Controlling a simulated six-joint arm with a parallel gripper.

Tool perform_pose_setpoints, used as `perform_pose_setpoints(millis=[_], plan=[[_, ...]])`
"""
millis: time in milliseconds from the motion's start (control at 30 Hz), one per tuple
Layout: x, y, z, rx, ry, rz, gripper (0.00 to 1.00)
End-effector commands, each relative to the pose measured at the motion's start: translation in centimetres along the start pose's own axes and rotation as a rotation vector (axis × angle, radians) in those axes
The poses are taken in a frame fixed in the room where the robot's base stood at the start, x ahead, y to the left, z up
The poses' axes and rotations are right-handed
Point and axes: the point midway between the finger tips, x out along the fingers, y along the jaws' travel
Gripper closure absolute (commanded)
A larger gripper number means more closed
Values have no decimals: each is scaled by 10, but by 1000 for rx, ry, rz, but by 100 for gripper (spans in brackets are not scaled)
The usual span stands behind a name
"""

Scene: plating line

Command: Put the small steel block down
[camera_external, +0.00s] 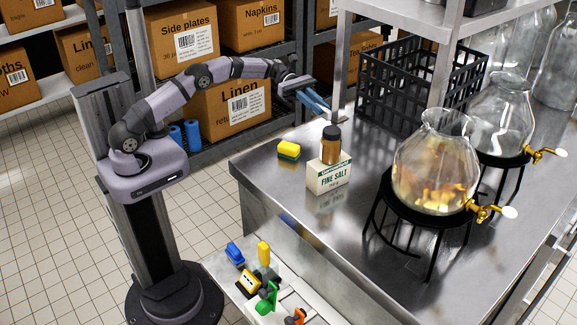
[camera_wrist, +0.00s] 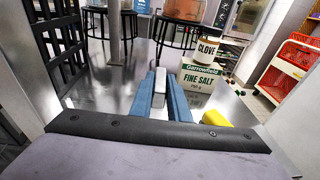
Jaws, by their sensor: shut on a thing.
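The small steel block (camera_wrist: 159,82) is a grey upright piece between the two blue fingers of my gripper (camera_wrist: 159,103) in the wrist view. The fingers are shut on it. In the external view my gripper (camera_external: 318,103) is above the back part of the steel table (camera_external: 275,190), behind the spice jar and salt box. The block is too small to make out there.
A fine salt box (camera_external: 329,177) with a clove jar (camera_external: 331,146) on top stands on the table, beside a yellow sponge (camera_external: 289,149). A black crate (camera_external: 395,95) and glass dispensers (camera_external: 435,165) on black stands are to the right. Bare table lies between them.

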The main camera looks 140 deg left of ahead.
Motion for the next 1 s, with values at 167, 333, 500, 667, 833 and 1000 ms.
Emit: perform_pose_setpoints(millis=[167,333,500,667,833,1000], plan=[[30,-32,14,11,-3,-100,100],[59,-74,17,26,-3,-212,100],[82,-123,22,44,-3,-322,100],[109,-184,23,59,-2,-442,100],[156,-255,-9,77,-1,-549,100],[189,-333,-33,93,-1,-654,100]])
